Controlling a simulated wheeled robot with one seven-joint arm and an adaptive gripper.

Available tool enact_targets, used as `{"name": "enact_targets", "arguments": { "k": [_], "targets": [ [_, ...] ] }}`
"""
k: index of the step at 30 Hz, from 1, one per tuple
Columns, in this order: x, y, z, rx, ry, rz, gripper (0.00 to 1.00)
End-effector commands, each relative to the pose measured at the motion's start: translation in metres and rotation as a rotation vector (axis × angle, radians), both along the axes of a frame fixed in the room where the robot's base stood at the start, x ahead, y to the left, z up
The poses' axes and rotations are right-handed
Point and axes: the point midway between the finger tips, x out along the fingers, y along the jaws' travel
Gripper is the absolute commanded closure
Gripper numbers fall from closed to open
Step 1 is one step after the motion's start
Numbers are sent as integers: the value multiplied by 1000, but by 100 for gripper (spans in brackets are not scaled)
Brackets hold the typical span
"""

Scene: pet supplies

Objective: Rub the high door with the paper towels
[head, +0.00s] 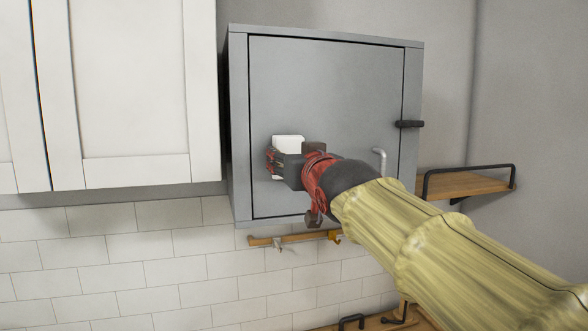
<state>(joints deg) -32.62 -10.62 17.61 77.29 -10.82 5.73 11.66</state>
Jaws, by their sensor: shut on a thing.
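The high door (330,90) is the flat grey front of a wall-mounted grey cabinet, and it is closed. A curved light handle (379,160) sits at its lower right. My gripper (275,160) is in front of the lower left part of the door. It is shut on a white block-like thing, which I take to be the paper towels (289,142).
White cupboards (135,80) hang to the left. A wooden shelf with a black rail (470,184) is at the right. A wooden rack with hooks (290,238) is below the cabinet, on white wall tiles. A dark latch (409,124) sticks out at the cabinet's right edge.

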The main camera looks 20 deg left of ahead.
Motion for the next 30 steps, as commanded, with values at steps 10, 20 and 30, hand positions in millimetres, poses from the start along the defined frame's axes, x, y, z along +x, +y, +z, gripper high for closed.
{"name": "enact_targets", "arguments": {
  "k": [10, 20, 30],
  "targets": [
    [-3, 6, -7, -1, 4, 1, 71],
    [-5, 6, -5, -2, 7, 0, 71],
    [-15, 0, -3, 1, 3, -1, 71]
  ]
}}
